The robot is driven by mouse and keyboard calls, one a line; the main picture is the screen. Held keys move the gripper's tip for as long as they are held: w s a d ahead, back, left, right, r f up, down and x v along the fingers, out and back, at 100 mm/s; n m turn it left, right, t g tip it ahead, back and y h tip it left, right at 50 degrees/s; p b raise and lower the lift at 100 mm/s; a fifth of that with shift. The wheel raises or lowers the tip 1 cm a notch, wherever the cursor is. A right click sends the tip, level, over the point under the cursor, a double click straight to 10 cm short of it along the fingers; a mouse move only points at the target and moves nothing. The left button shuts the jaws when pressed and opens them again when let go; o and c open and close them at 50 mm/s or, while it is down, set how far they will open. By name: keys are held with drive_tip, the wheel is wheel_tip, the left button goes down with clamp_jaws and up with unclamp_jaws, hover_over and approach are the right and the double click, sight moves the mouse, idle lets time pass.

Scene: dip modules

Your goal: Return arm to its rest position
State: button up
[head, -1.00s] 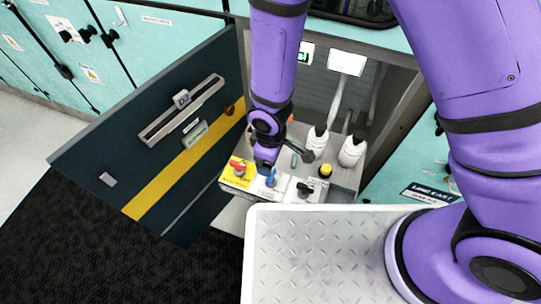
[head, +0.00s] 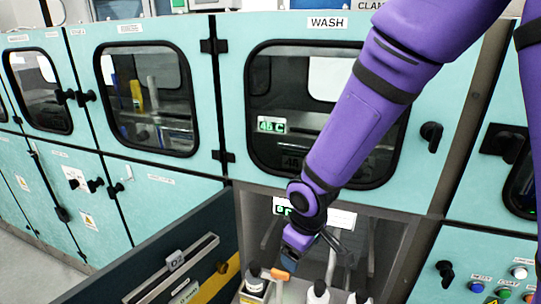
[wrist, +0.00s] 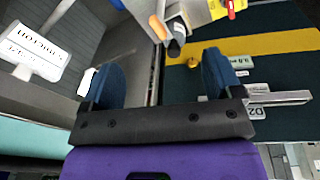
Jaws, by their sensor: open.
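My gripper (head: 298,248) hangs on the purple arm in front of the open lower compartment below the WASH cabinet (head: 327,110). In the wrist view my gripper (wrist: 160,80) shows two blue finger pads set wide apart with nothing between them. Beyond the fingers lie the open dark door (wrist: 285,75) with its yellow stripe and part of the control shelf (wrist: 200,12) with a red knob. In the head view the lower part of the shelf is cut off by the bottom edge.
White bottles (head: 318,292) with black caps stand in the compartment below my gripper. The open door (head: 170,262) juts out at lower left. Teal cabinets with black handles (head: 431,136) line the back. A button panel (head: 490,285) is at lower right.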

drive_tip(key=d+r+m+t, duration=0.1)
drive_tip(key=d+r+m, duration=0.2)
drive_tip(key=d+r, duration=0.65)
drive_tip(key=s+d+r+m+t, duration=0.2)
drive_tip(key=s+d+r+m, duration=0.5)
drive_tip(key=s+d+r, duration=0.7)
wheel_tip(320, 180, up, 4)
drive_tip(key=shift+s+f+t, duration=0.25)
drive_tip(key=shift+s+t, duration=0.05)
drive_tip(key=shift+s, duration=0.35)
drive_tip(key=shift+w+a, duration=0.1)
